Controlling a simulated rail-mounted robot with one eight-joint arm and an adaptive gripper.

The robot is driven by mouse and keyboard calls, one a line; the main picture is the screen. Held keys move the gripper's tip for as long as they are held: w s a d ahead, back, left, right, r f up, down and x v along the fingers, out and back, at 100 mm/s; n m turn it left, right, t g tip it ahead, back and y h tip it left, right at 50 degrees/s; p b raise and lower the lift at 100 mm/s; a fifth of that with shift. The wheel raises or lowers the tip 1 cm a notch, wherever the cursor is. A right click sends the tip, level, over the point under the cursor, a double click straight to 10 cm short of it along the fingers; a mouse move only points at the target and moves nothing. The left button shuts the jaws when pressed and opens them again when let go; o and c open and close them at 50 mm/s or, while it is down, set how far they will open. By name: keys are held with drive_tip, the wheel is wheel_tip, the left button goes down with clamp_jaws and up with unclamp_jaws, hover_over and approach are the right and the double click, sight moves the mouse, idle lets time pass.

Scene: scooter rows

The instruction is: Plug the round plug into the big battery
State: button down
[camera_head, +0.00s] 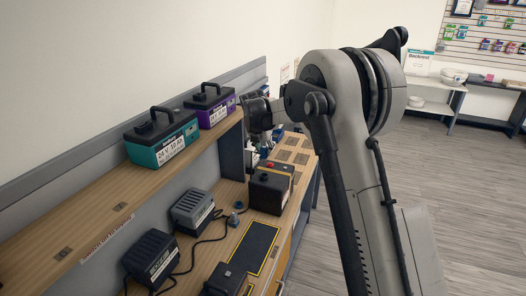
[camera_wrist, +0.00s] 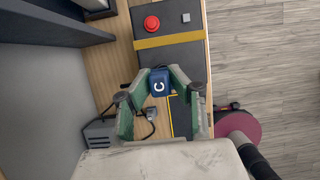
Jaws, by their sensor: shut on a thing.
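My gripper (camera_wrist: 160,80) is shut on a small blue block (camera_wrist: 161,83) marked with a white letter, apparently a C, above the bench. In the head view its fingers are mostly hidden behind the arm. A teal and black battery (camera_head: 160,140) marked 24 V and a purple and black battery (camera_head: 212,106) stand on the upper shelf. The teal one looks bigger. A blue round piece (camera_head: 239,206) and a small grey plug (camera_head: 233,220) lie on the bench by a black cable; the grey plug also shows in the wrist view (camera_wrist: 149,113).
Grey chargers (camera_head: 193,209) and (camera_head: 151,258) with cables stand on the bench. A black box (camera_head: 270,190) with a yellow band and red button lies beyond, near my gripper. A black mat (camera_head: 253,247) with a yellow border lies in front. The shelf's near end is clear.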

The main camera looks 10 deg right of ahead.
sight(263, 160)
drive_tip(key=shift+f+b, duration=1)
drive_tip(key=shift+f, duration=2.35)
drive_tip(key=shift+b, duration=0.75)
drive_tip(key=shift+f+b, duration=0.7)
drive_tip(key=shift+f, duration=0.25)
drive_tip(key=c, duration=1.5)
unclamp_jaws()
drive_tip(key=v, duration=1.2)
